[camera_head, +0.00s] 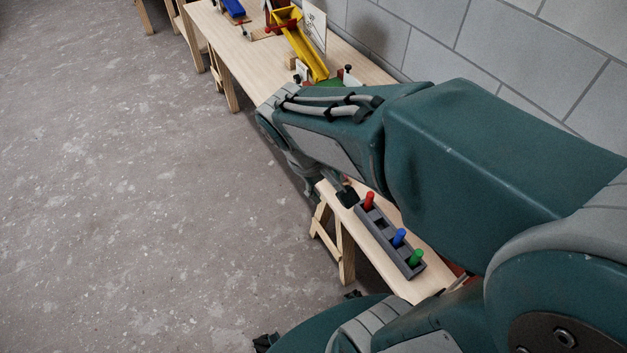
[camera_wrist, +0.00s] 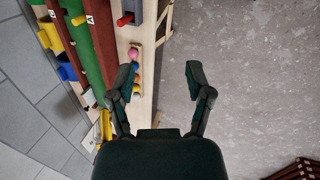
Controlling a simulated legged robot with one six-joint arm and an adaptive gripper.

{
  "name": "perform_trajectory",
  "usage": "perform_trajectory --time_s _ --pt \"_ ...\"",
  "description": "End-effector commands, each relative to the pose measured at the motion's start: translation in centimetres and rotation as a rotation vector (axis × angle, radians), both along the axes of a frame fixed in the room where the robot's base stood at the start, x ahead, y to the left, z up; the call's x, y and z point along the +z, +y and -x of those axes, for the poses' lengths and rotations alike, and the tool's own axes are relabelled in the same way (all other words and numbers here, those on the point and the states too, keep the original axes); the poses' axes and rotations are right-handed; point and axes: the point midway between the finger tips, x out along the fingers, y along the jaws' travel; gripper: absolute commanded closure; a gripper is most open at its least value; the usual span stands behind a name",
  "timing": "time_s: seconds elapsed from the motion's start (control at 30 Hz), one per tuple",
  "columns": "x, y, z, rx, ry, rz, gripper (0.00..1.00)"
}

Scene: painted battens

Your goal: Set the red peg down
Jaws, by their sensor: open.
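The red peg (camera_head: 369,200) stands upright in the far end of a grey rack (camera_head: 381,236) on the bench in the head view. In the wrist view a red peg (camera_wrist: 125,19) juts from a grey block at the top, beyond my fingertips. My gripper (camera_wrist: 160,76) is open, with nothing between its fingers but floor behind them. In the head view a dark fingertip shows just left of the red peg, seemingly apart from it; my arm hides part of the gripper.
A blue peg (camera_head: 399,237) and a green peg (camera_head: 416,257) stand in the same rack. A yellow chute (camera_head: 306,50) stands further along the bench. A pink ball (camera_wrist: 133,54) shows near my left finger in the wrist view. Open floor lies left of the bench.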

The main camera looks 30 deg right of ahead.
Motion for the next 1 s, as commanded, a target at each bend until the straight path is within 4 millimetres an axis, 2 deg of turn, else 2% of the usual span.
perform_trajectory --time_s 0.2,0.43,0.57,1.0 --pt "3.9 2.2 2.1 -0.069 -0.263 -0.178 0.34" --pt "7.0 4.1 3.8 -0.11 -0.48 -0.325 0.34" --pt "7.6 4.5 4.2 -0.118 -0.524 -0.357 0.34" --pt "7.6 4.5 4.2 -0.118 -0.526 -0.358 0.34"
